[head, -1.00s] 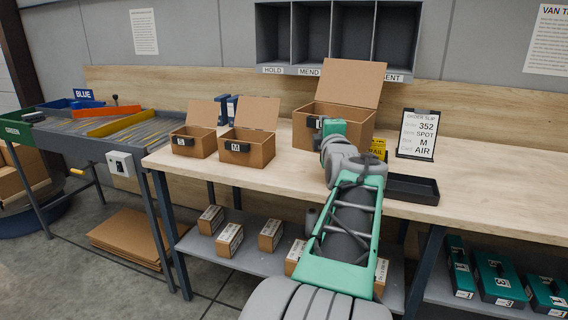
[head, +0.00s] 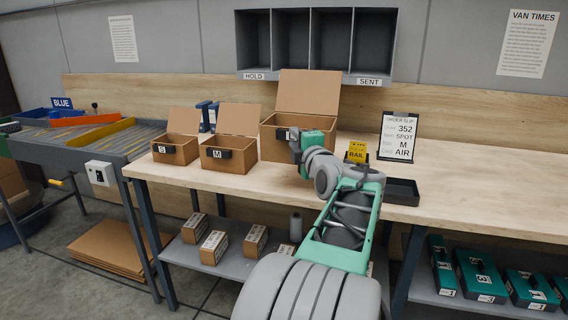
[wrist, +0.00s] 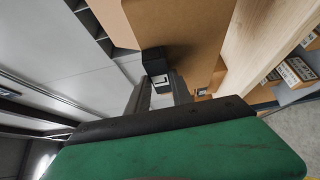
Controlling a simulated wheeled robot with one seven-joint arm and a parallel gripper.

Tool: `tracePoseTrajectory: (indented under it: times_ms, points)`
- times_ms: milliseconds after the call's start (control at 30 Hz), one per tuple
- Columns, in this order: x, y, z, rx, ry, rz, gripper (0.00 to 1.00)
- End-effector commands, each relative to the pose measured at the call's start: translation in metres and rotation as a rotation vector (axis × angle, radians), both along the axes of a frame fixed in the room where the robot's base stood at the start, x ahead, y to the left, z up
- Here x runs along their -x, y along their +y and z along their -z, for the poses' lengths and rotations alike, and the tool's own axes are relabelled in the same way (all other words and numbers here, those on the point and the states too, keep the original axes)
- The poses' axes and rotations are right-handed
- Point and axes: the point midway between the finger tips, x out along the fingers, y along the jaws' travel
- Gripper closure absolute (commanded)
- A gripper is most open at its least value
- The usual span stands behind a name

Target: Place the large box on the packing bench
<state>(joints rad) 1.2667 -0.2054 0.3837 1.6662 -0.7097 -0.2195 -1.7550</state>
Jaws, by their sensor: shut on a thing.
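The large box (head: 268,149) is open brown cardboard with its lid flap raised. It stands upright over the back of the packing bench (head: 455,200), right of the medium box. I cannot tell whether its base touches the bench top. My gripper (head: 294,139) is shut on the black handle (head: 282,134) on its front face. The wrist view also shows the box (wrist: 180,35) and the dark handle (wrist: 153,60) between my fingers (wrist: 164,92). My arm hides the box's lower right front.
A small box (head: 174,152) and the medium box (head: 228,160), both open, stand left on the bench. A yellow RAIL card (head: 357,152), order slip (head: 397,136) and black tray (head: 403,191) are to the right. Grey cubbies (head: 316,45) hang above. The bench's right end is clear.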

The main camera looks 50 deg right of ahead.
Motion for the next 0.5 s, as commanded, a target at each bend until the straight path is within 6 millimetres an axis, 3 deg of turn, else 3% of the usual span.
tracePoseTrajectory:
  times_ms: [200, 333, 500]
  points:
    - [-0.039, -0.044, 0.036, -0.004, 0.0, -0.001, 1.0]
    - [-0.053, -0.06, 0.061, -0.001, -0.001, 0.0, 1.0]
    - [-0.062, -0.07, 0.076, 0.002, -0.001, 0.0, 1.0]
